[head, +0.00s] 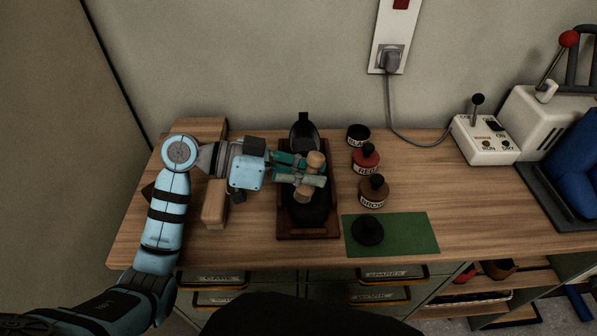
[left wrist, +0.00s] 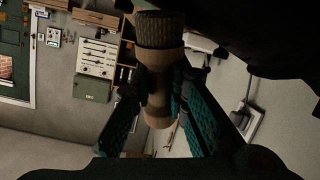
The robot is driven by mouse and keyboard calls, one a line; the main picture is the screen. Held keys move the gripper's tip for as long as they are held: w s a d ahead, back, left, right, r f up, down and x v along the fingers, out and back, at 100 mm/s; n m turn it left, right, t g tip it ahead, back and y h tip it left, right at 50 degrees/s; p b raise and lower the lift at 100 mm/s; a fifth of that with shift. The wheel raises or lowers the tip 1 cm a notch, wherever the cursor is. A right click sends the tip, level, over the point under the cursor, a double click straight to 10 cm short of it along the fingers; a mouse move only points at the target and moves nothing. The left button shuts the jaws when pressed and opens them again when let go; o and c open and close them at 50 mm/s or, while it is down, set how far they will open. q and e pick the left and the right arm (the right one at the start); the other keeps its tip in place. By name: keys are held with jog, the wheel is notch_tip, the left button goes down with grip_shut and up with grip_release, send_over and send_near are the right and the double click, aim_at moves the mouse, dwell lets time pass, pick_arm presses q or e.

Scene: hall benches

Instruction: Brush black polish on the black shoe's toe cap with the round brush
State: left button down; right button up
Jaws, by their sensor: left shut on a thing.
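The black shoe (head: 308,212) sits on a dark wooden stand (head: 326,233) on the bench, partly hidden by my left gripper. My left gripper (head: 300,177) is shut on the round brush (head: 316,160) above the shoe. In the left wrist view the brush's wooden handle (left wrist: 157,105) is between the teal fingers, with its dark bristles (left wrist: 160,28) at the top. I cannot tell whether the bristles touch the shoe. The black polish jar (head: 358,135) stands right of the stand and looks open. My right gripper is not in view.
A red jar (head: 366,160) and a brown jar (head: 373,191) stand in front of the black jar. A black knobbed lid (head: 367,231) lies on a green mat (head: 412,234). A wooden block (head: 214,204) lies left of the stand. A white switch box (head: 484,140) stands at right.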

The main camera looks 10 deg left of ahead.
pick_arm(q)
jog(key=shift+w+d, duration=0.3)
jog(key=shift+d, duration=0.75)
jog(key=shift+w+d, duration=0.25)
jog(key=shift+d, duration=0.75)
jog(key=shift+w+d, duration=0.1)
jog(key=shift+s+a+f+p, duration=0.15)
jog(key=shift+s+a, duration=0.15)
jog(key=shift+a, duration=0.55)
jog(key=shift+s+a+r+p, duration=0.15)
jog(key=shift+s+a, duration=0.1)
jog(key=shift+a, duration=0.55)
jog(key=shift+s+a, duration=0.15)
jog(key=shift+a, duration=0.65)
jog(key=shift+s+a, duration=0.15)
jog(key=shift+a, duration=0.6)
jog(key=r+p, duration=0.2)
jog(key=s+r+p, duration=0.1)
jog(key=r, duration=0.1)
jog(key=r+p, duration=0.2)
jog(key=shift+s+d+p, duration=0.3)
jog(key=shift+p, duration=0.05)
jog(key=r+p, duration=0.2)
jog(key=shift+s+r+p, duration=0.35)
jog(key=shift+r, duration=0.05)
